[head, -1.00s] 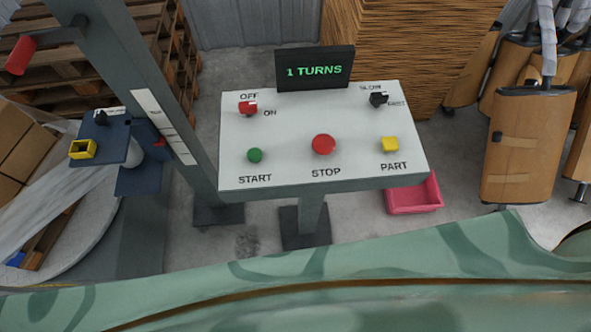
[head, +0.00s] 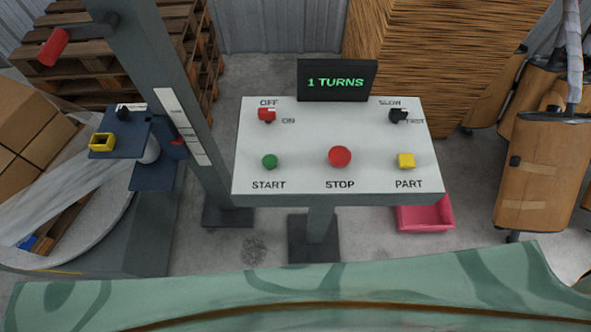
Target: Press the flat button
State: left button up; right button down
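A white control panel (head: 305,140) stands on a grey post in the middle of the head view. From this angle I cannot tell for certain which is flat. Behind them are a red OFF/ON switch (head: 266,115) and a black SLOW/FAST switch (head: 398,115). A black display (head: 337,81) at the panel's back reads "1 TURNS" in green. Neither of my grippers is in view.
A grey column (head: 160,90) rises close to the panel's left, with a blue bracket (head: 121,137) beside it. A pink bin (head: 425,214) lies on the floor under the panel's right side. A stack of brown sheets (head: 440,50) stands behind; tan padded items (head: 545,165) stand right.

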aim_at(270, 161)
jog(key=k+l, duration=0.35)
jog(key=k+l+z, duration=0.15)
jog(key=k+l, duration=0.15)
jog(key=k, duration=0.3)
jog(key=i, duration=0.2)
jog(key=u, duration=0.05)
